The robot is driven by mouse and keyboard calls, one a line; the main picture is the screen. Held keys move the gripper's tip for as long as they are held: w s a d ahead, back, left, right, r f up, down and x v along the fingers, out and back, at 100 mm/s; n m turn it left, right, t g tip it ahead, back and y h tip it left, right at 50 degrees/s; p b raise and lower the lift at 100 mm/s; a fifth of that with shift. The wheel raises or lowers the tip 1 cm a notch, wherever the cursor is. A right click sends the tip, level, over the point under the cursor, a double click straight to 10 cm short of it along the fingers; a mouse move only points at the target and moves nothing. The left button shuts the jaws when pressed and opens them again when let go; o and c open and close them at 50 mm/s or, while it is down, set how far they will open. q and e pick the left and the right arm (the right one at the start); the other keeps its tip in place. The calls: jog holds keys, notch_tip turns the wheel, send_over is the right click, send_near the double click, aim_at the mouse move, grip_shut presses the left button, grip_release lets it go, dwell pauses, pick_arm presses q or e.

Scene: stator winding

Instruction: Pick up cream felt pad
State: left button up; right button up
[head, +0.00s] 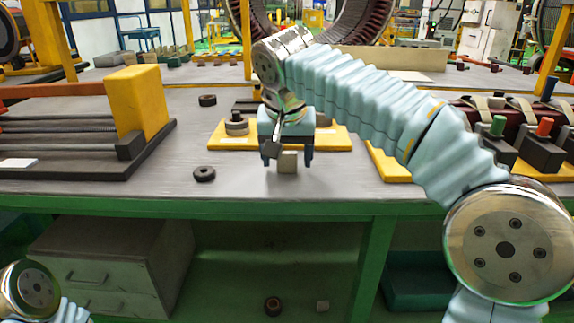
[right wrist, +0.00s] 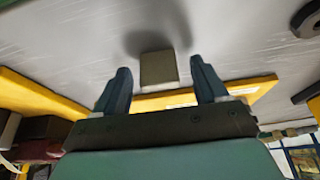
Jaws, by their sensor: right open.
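The cream felt pad (head: 288,161) is a small square block near the front edge of the grey workbench. In the right wrist view the pad (right wrist: 158,68) lies between and slightly beyond the fingertips, with a gap on each side. My right gripper (head: 288,168) points down over it, with one finger to each side; it also shows in the right wrist view (right wrist: 160,70). It is open and holds nothing. My left gripper is out of the frames.
Yellow plates (head: 335,135) lie just behind the right gripper. Black rings (head: 204,174) sit on the grey workbench (head: 225,188) to the left. A yellow-ended fixture (head: 138,98) stands at left, and terminal blocks (head: 545,145) at right.

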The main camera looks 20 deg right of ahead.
jog(key=shift+c, duration=0.4)
jog(key=c, duration=1)
jog(key=shift+c, duration=0.2)
